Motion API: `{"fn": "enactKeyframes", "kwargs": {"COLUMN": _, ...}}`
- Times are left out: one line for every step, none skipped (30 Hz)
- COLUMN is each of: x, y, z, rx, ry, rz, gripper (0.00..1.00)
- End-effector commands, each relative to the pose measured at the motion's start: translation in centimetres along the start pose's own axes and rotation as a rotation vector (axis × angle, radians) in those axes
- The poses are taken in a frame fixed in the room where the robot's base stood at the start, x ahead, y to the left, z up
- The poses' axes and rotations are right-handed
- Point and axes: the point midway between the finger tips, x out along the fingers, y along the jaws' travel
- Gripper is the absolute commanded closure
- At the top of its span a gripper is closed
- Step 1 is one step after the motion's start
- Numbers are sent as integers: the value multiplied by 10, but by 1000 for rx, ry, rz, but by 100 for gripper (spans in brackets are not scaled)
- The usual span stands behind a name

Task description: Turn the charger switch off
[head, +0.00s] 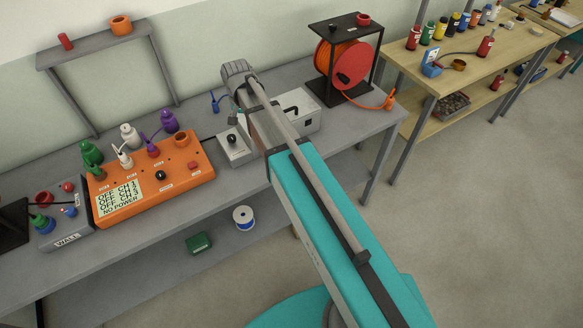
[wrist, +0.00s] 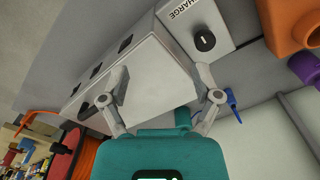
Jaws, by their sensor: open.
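The charger switch is a black knob (head: 232,137) on a small grey box (head: 238,154), between the orange unit and a pale charger box (head: 299,112). In the wrist view the knob (wrist: 205,40) has a short white mark and sits beside the lettering "CHARGE" on its grey panel (wrist: 188,22). The pale box (wrist: 140,62) is left of it there. My gripper (wrist: 162,78) is open and empty, its fingers spread, with the knob beyond the right fingertip. In the head view my gripper (head: 238,115) is above the bench behind the switch box, partly hidden by my arm.
An orange unit (head: 150,195) with several plugs reads "NO POWER". A blue plug (head: 222,103) is near my gripper. A red-orange cable reel (head: 345,65) stands at the bench's right end. A grey rack (head: 100,47) stands behind. The bench front is mostly clear.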

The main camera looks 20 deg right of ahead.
Motion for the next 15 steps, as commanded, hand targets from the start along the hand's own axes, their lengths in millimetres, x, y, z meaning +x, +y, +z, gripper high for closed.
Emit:
{"fn": "enactKeyframes", "kwargs": {"x": 4, "y": 8, "z": 6, "rx": -10, "ry": 0, "rz": 0, "gripper": 19}}
{"fn": "enactKeyframes", "kwargs": {"x": 6, "y": 12, "z": 8, "rx": -17, "ry": 0, "rz": 0, "gripper": 19}}
{"fn": "enactKeyframes", "kwargs": {"x": 7, "y": 17, "z": 10, "rx": -26, "ry": 0, "rz": 0, "gripper": 19}}
{"fn": "enactKeyframes", "kwargs": {"x": 8, "y": 20, "z": 12, "rx": -34, "ry": 0, "rz": 0, "gripper": 19}}
{"fn": "enactKeyframes", "kwargs": {"x": 10, "y": 24, "z": 14, "rx": -41, "ry": 0, "rz": 0, "gripper": 19}}
{"fn": "enactKeyframes", "kwargs": {"x": 11, "y": 28, "z": 17, "rx": -51, "ry": 0, "rz": 0, "gripper": 19}}
{"fn": "enactKeyframes", "kwargs": {"x": 12, "y": 31, "z": 19, "rx": -59, "ry": 0, "rz": 0, "gripper": 19}}
{"fn": "enactKeyframes", "kwargs": {"x": 14, "y": 35, "z": 21, "rx": -66, "ry": 0, "rz": 0, "gripper": 19}}
{"fn": "enactKeyframes", "kwargs": {"x": 15, "y": 40, "z": 24, "rx": -76, "ry": 0, "rz": 0, "gripper": 19}}
{"fn": "enactKeyframes", "kwargs": {"x": 16, "y": 43, "z": 26, "rx": -83, "ry": 0, "rz": 0, "gripper": 19}}
{"fn": "enactKeyframes", "kwargs": {"x": 18, "y": 47, "z": 28, "rx": -89, "ry": 0, "rz": 0, "gripper": 19}}
{"fn": "enactKeyframes", "kwargs": {"x": 19, "y": 51, "z": 31, "rx": -100, "ry": 0, "rz": 0, "gripper": 19}}
{"fn": "enactKeyframes", "kwargs": {"x": 20, "y": 54, "z": 33, "rx": -107, "ry": 0, "rz": 0, "gripper": 19}}
{"fn": "enactKeyframes", "kwargs": {"x": 22, "y": 58, "z": 35, "rx": -115, "ry": 0, "rz": 0, "gripper": 19}}
{"fn": "enactKeyframes", "kwargs": {"x": 23, "y": 62, "z": 38, "rx": -125, "ry": 0, "rz": 0, "gripper": 19}}
